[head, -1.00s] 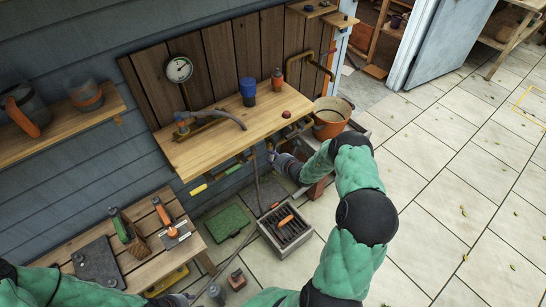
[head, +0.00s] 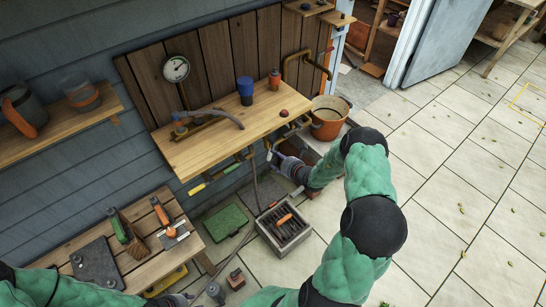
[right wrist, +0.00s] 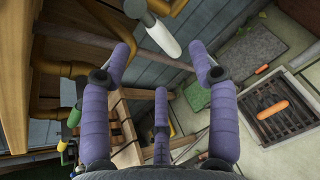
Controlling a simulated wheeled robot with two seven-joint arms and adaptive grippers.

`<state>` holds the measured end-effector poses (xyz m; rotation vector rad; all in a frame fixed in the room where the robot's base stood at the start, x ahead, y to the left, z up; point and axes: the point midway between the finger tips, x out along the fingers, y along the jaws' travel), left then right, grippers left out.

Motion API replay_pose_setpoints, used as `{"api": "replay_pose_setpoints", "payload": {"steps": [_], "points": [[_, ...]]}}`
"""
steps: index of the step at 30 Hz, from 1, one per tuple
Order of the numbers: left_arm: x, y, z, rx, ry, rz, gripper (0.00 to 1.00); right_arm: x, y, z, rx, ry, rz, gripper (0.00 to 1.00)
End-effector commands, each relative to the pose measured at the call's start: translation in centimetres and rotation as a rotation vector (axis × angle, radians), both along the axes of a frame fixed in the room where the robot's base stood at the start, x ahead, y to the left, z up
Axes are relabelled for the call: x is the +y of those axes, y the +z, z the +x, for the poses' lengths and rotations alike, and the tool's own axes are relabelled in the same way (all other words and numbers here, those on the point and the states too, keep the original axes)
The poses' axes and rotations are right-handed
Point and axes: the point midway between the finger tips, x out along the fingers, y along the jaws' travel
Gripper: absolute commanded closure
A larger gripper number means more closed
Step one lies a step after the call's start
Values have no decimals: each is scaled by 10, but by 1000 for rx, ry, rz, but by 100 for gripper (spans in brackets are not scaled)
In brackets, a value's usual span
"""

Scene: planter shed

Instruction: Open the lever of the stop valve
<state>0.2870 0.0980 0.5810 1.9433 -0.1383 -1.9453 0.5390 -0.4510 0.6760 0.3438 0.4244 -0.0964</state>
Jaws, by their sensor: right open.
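Brass pipework runs under the wooden bench. A white-handled lever (head: 268,145) hangs from it near the bench's front edge and looks like the stop valve's lever. In the right wrist view the white handle (right wrist: 162,40) slants down ahead of the fingers, roughly between the two outer ones. My right gripper (head: 280,160) is beside and just below this lever; in the wrist view its purple fingers (right wrist: 163,65) are spread, with nothing between them and no clear contact. The valve body is mostly hidden. My left gripper (head: 180,298) shows only partly at the bottom edge.
The bench (head: 215,140) overhangs the pipes. Yellow (head: 196,190) and green (head: 231,168) handles are further left. An orange bucket (head: 328,125) stands right of the gripper. A grated drain box (head: 265,227) and green mat (head: 224,222) lie below.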

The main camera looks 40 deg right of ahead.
Motion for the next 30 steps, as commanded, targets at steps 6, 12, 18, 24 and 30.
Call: {"api": "replay_pose_setpoints", "payload": {"steps": [6,12,18,24,30], "points": [[0,0,0,0,0,0,60,0,16,-33,-1,-1,-1,40],[0,0,0,0,0,0,60,1,24,-51,-1,0,-1,40],[0,0,0,0,0,0,60,2,26,-56,-1,2,0,40],[0,0,0,0,0,0,60,2,26,-56,-1,2,0,40],[0,0,0,0,0,0,60,2,26,-56,-2,2,0,40]]}}
